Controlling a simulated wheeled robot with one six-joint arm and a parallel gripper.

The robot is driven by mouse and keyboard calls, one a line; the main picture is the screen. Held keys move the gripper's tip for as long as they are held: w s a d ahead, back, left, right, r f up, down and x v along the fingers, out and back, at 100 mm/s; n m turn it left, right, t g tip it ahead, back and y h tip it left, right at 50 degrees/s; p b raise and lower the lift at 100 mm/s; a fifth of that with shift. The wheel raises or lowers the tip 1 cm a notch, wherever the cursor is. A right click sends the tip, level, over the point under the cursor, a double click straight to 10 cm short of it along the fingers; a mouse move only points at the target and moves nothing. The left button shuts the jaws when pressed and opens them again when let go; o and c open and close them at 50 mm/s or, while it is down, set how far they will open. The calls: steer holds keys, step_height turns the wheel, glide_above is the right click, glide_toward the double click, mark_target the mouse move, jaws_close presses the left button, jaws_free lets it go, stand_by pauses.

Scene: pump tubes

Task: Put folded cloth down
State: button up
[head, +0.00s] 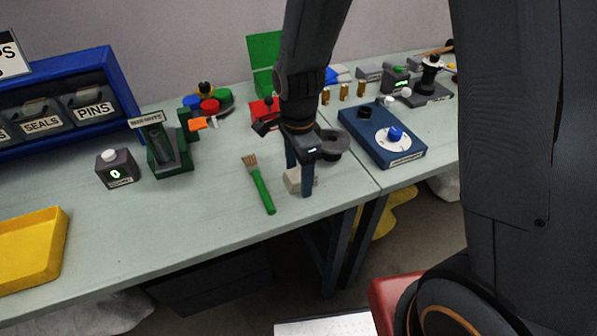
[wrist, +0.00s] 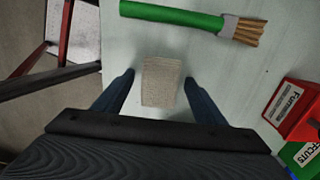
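The folded cloth (head: 292,181) is a small pale beige block on the bench near its front edge. In the wrist view the cloth (wrist: 161,82) lies between my two fingers, with a narrow gap on each side. My gripper (head: 298,180) points down over the cloth, its fingers low at the bench. In the wrist view my gripper (wrist: 159,77) is open. One finger hides part of the cloth in the head view.
A green-handled brush (head: 262,190) lies just left of the cloth. A yellow tray (head: 30,250) is far left. The bench between tray and brush is clear.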

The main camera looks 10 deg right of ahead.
mark_target(298, 173)
step_height(298, 173, up, 11)
steer(key=b, duration=0.2)
steer(key=s+d+f+n, duration=0.2)
steer(key=s+d+n, duration=0.1)
steer(key=d+n, duration=0.3)
steer(key=s+d+f+n+t, duration=0.1)
steer(key=s+d+f+n, duration=0.1)
steer(key=s+d+n, duration=0.2)
steer(key=d+n, duration=0.3)
steer(key=n, duration=0.1)
steer(key=shift+s+n, duration=0.3)
steer(key=shift+n, duration=0.1)
steer(key=shift+o, duration=0.5)
steer(key=shift+w, duration=0.1)
stand_by(0.6)
